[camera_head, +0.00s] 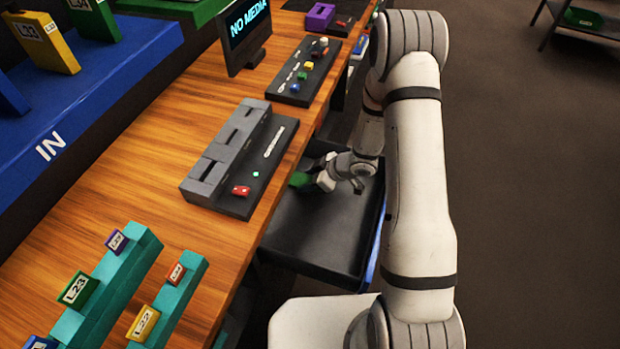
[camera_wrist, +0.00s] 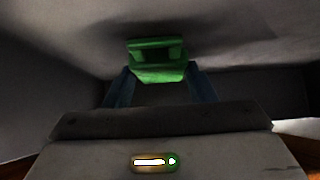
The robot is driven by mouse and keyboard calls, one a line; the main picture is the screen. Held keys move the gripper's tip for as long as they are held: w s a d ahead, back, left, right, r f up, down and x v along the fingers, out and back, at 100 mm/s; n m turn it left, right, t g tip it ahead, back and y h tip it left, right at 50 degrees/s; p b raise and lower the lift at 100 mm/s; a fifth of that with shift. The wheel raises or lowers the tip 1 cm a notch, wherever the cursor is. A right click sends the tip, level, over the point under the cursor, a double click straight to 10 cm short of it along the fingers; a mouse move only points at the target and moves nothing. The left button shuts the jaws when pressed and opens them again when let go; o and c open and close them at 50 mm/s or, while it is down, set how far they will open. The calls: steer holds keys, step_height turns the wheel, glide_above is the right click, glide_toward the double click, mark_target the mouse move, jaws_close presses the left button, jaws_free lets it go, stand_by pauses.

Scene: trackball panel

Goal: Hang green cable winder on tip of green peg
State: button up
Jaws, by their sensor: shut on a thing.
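My gripper (camera_head: 322,182) is shut on a green object, likely the green cable winder (camera_head: 299,180), over the black tray beside the table. In the wrist view the green cable winder (camera_wrist: 157,70) is between the two dark bluish fingers of my gripper (camera_wrist: 160,78). It has a blocky shape with a raised rim. Its far side is hidden. I cannot make out a green peg in either view.
The black tray (camera_head: 300,245) is open beneath my gripper. On the wooden table (camera_head: 160,190) stand a grey slotted device (camera_head: 225,150), a dark panel with coloured knobs (camera_head: 300,75), a screen (camera_head: 245,35) and teal racks (camera_head: 120,270) with labelled blocks. A blue shelf (camera_head: 90,110) is at left.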

steer(key=shift+w, duration=0.25)
steer(key=shift+d+p, duration=0.1)
steer(key=shift+p, duration=0.25)
steer(key=shift+f, duration=0.2)
steer(key=shift+f, duration=0.15)
steer(key=o, duration=1)
steer(key=shift+b, duration=0.35)
steer(key=v, duration=0.8)
